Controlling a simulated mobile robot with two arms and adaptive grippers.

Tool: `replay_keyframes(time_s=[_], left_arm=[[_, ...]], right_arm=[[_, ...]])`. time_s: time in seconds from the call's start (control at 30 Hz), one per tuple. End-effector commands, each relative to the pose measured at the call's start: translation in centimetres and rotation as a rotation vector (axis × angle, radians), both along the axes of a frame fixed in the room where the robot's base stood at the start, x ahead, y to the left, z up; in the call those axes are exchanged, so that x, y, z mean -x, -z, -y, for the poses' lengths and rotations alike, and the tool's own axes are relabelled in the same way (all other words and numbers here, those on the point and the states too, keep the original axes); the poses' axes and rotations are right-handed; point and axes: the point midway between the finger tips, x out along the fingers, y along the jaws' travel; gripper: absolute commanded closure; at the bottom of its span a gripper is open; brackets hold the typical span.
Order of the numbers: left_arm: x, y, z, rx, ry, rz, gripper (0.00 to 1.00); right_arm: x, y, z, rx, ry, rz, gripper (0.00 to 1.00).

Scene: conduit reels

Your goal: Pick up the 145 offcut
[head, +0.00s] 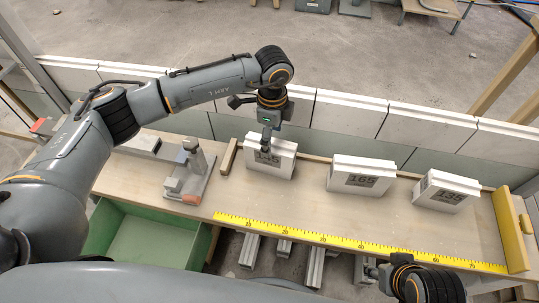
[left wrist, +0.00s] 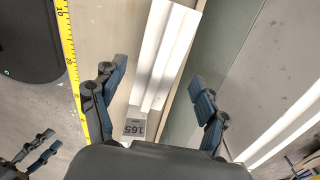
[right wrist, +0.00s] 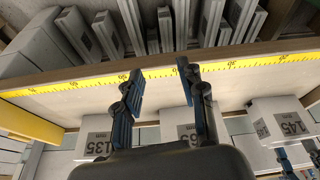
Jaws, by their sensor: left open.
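The 145 offcut (head: 282,166) is a white block with a grey label, standing on the bench in the head view. My left gripper (head: 267,138) points down over it and covers part of its label; I cannot tell if they touch. In the left wrist view, the open left fingers (left wrist: 158,95) stand either side of a long white piece (left wrist: 168,60), whose upside-down label seems to read 165. The 165 offcut (head: 345,183) and the 135 offcut (head: 447,200) stand further right. My right gripper (right wrist: 160,80) is open and empty near the bench's front edge.
A yellow measuring tape (head: 350,243) runs along the bench's front edge. A grey and orange tool (head: 188,182) and a wooden strip (head: 228,157) are left of the 145 offcut. A white-topped barrier (head: 350,112) stands behind. A green bin (head: 150,240) is below left.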

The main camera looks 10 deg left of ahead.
Motion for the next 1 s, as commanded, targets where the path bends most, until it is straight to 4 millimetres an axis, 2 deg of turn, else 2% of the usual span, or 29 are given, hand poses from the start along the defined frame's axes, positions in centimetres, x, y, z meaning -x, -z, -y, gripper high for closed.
replay_keyframes(time_s=[0.03, 0.2, 0.47, 0.8, 1.0], left_arm=[[0.1, 1.4, 0.0, -0.001, 0.0, -0.002, 0.26], [0.0, 3.3, 0.0, 0.001, 0.0, -0.001, 0.26], [0.1, 4.6, -0.1, 0.002, 0.0, -0.001, 0.26], [0.4, 8.4, -0.3, 0.003, 0.001, 0.0, 0.26], [0.4, 9.0, -0.3, 0.003, 0.001, -0.001, 0.26]], right_arm=[[-0.3, 0.4, -0.1, -0.003, -0.002, 0.015, 0.6], [-2.8, -0.4, -0.8, -0.026, -0.01, 0.129, 0.6], [-4.6, -0.9, -1.4, -0.045, -0.018, 0.215, 0.6], [-9.6, -3.7, -3.2, -0.104, -0.039, 0.491, 0.6], [-10.5, -4.6, -3.5, -0.116, -0.042, 0.546, 0.6]])
